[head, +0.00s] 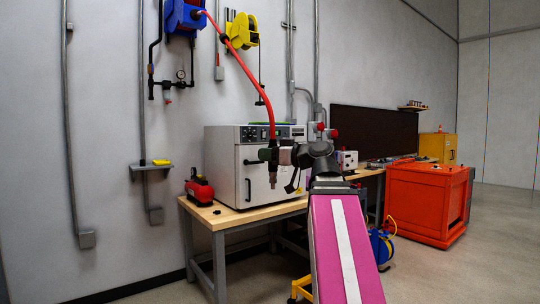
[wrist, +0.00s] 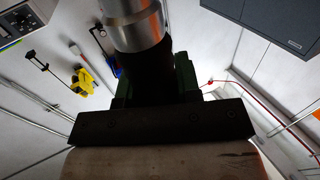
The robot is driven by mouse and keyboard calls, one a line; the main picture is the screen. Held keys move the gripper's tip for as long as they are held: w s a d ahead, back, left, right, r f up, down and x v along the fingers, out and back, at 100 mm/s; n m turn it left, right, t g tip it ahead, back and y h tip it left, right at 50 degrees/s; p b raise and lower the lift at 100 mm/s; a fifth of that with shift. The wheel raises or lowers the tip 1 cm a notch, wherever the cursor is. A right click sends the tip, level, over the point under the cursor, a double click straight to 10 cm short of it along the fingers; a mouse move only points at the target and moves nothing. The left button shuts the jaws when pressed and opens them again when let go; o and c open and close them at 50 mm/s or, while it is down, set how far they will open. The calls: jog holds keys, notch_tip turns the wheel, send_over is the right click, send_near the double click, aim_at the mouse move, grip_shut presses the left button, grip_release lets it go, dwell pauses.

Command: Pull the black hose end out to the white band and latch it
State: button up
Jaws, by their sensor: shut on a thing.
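A red hose (head: 245,68) runs from the blue reel (head: 183,17) high on the wall down to my gripper (head: 270,154). My gripper is shut on the black hose end (wrist: 150,75), which hangs upright with a metal tip (head: 272,182) below the jaws. In the wrist view the metal tip (wrist: 138,24) is large at the top, and the black part sits between the green-edged fingers (wrist: 183,78). The fingers hide part of the black end. I cannot make out a white band on the hose.
A grey oven (head: 227,168) stands on a wooden bench (head: 212,212) behind my gripper. A red tool (head: 199,190) lies at the bench's left. A yellow reel (head: 242,30) hangs beside the blue one. An orange cart (head: 418,203) stands right, with open floor beyond.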

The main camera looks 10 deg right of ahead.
jog(key=w+a, duration=0.3)
jog(key=w, duration=0.9)
jog(key=w+a, duration=0.3)
jog(key=w, duration=0.9)
jog(key=w+a, duration=0.3)
jog(key=w, duration=0.9)
jog(key=shift+w+a, duration=0.2)
jog(key=shift+a, duration=0.15)
dwell(0.9)
